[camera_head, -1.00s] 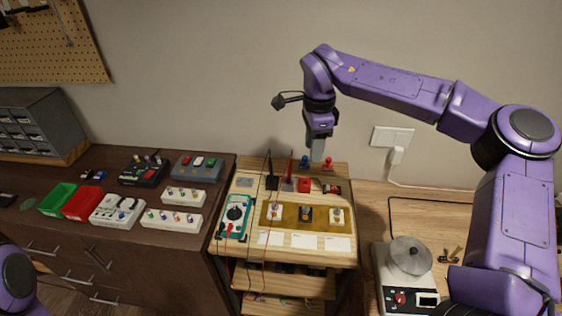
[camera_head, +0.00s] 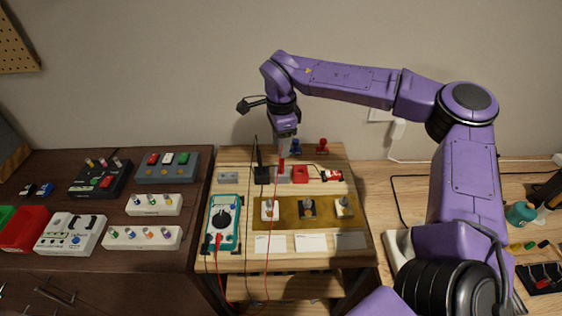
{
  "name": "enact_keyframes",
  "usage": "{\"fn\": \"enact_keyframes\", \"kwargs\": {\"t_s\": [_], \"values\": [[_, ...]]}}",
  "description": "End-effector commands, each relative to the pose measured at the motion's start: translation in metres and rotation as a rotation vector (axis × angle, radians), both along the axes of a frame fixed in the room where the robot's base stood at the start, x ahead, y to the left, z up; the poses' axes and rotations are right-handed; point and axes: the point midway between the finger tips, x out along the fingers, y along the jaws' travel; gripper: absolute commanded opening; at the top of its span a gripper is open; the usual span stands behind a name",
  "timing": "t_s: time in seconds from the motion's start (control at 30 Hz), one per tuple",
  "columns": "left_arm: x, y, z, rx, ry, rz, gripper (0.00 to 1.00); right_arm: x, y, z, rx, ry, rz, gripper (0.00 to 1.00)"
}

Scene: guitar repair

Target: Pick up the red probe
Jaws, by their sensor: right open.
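The red probe (camera_head: 280,165) stands upright in a small grey holder (camera_head: 284,176) near the back of the light wooden bench, with a thin red lead running forward from it. My right gripper (camera_head: 283,151) points down directly over the probe, its open fingers at the probe's upper part. I cannot tell whether the fingers touch it. The black probe (camera_head: 259,157) stands upright just to the left in a black holder. The teal multimeter (camera_head: 223,222) lies at the front left of the bench. My left gripper is out of view.
A red block (camera_head: 300,174) sits right of the probe holder, with blue (camera_head: 296,146) and red (camera_head: 322,146) pieces behind. A wooden board (camera_head: 304,212) with several switches lies in front. Pedal boxes (camera_head: 167,167) crowd the dark cabinet to the left.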

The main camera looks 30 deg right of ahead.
Motion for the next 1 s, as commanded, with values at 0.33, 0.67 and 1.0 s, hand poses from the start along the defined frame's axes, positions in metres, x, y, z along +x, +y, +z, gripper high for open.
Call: {"fn": "enact_keyframes", "kwargs": {"t_s": [0.33,0.67,1.0], "values": [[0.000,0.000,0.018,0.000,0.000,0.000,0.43,-0.004,-0.001,-0.051,0.001,0.003,0.002,0.43],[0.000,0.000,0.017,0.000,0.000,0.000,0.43,-0.003,-0.001,-0.056,0.000,0.000,0.003,0.17],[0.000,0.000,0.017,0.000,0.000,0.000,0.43,-0.003,-0.001,-0.055,0.000,0.000,0.002,0.00]]}}
